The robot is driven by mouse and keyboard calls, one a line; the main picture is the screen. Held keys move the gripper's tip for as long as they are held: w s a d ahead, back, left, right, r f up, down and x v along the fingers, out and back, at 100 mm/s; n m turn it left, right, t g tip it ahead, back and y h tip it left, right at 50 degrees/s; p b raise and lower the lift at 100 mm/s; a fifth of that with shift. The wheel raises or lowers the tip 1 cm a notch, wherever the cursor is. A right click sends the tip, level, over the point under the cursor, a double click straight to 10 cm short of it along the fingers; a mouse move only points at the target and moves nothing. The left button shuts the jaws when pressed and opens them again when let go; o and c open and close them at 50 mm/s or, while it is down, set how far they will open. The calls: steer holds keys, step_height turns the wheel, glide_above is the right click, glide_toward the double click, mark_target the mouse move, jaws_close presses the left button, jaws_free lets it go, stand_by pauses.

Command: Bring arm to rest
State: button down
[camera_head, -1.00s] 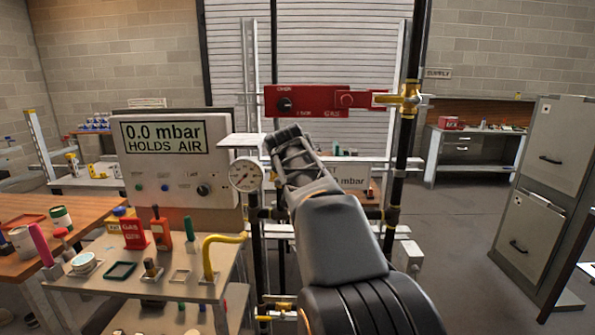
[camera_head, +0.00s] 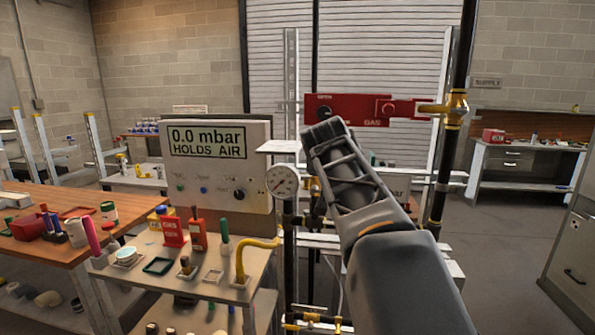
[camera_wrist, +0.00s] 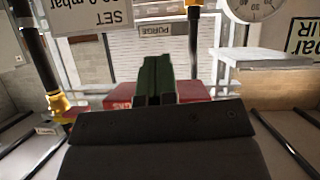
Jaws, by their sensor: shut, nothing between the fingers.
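My arm reaches up from the lower right in the head view, in front of the pipework. Its far end stands near the red GAS plate (camera_head: 367,109), and the fingertips are hidden there behind my own arm. In the wrist view my gripper (camera_wrist: 158,78) shows as two dark green fingers side by side. They are shut with nothing between them. A red surface (camera_wrist: 118,102) shows behind the fingers; I cannot tell if they touch it.
A pressure gauge (camera_head: 282,181) and black pipes stand close to my arm. A display panel (camera_head: 216,165) reads 0.0 mbar, HOLDS AIR. A small bench (camera_head: 205,260) with tools is at the left. A grey cabinet (camera_head: 573,250) stands at the right, with open floor before it.

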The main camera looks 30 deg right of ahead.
steer(key=s+a+f+n+g+y+p, duration=0.1)
steer(key=a+f+y, duration=0.15)
steer(key=f, duration=0.35)
steer(key=s+a+f+n+g+y, duration=0.1)
steer(key=a+f+n, duration=0.15)
steer(key=f, duration=0.45)
steer(key=s+a+f+n+g+y+p, duration=0.1)
steer(key=s+a+f+n+y+p, duration=0.1)
steer(key=s+a+f, duration=0.4)
steer(key=s+a+f+n+g+y+p, duration=0.2)
steer(key=s+a+f, duration=0.3)
steer(key=a, duration=0.6)
steer(key=shift+s+f+y+p, duration=0.4)
steer(key=shift+s+p, duration=0.25)
steer(key=shift+s, duration=0.2)
